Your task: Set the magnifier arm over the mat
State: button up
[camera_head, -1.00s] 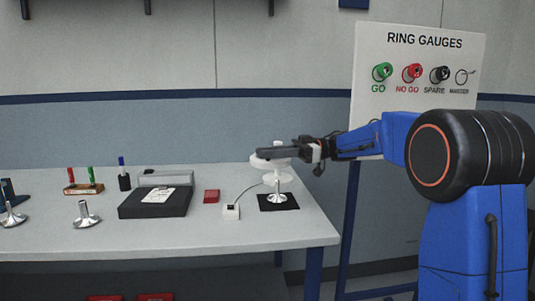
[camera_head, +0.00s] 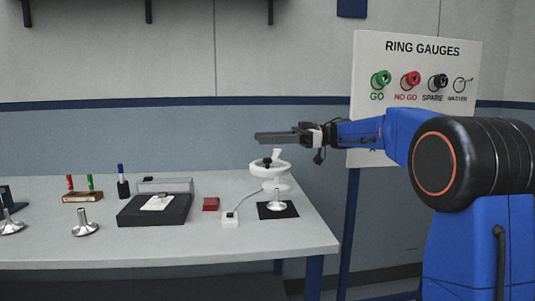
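The magnifier (camera_head: 258,170) has a white ring-shaped head with a black knob and a short white lever on top. A grey cable runs from the head to a small white box (camera_head: 230,219). My gripper (camera_head: 258,137) is above the magnifier, pointing left, with a visible gap between them. Its dark fingers are seen side-on, so their spacing is hidden.
A red block (camera_head: 211,204) and a black case (camera_head: 130,211) with a paper on it are left of the white box. Further left are a gauge rack (camera_head: 82,197), a dark holder (camera_head: 123,188) and another metal part (camera_head: 86,224). A ring-gauge board (camera_head: 414,120) stands behind my arm.

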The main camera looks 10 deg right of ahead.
jog(key=shift+r, duration=1.7)
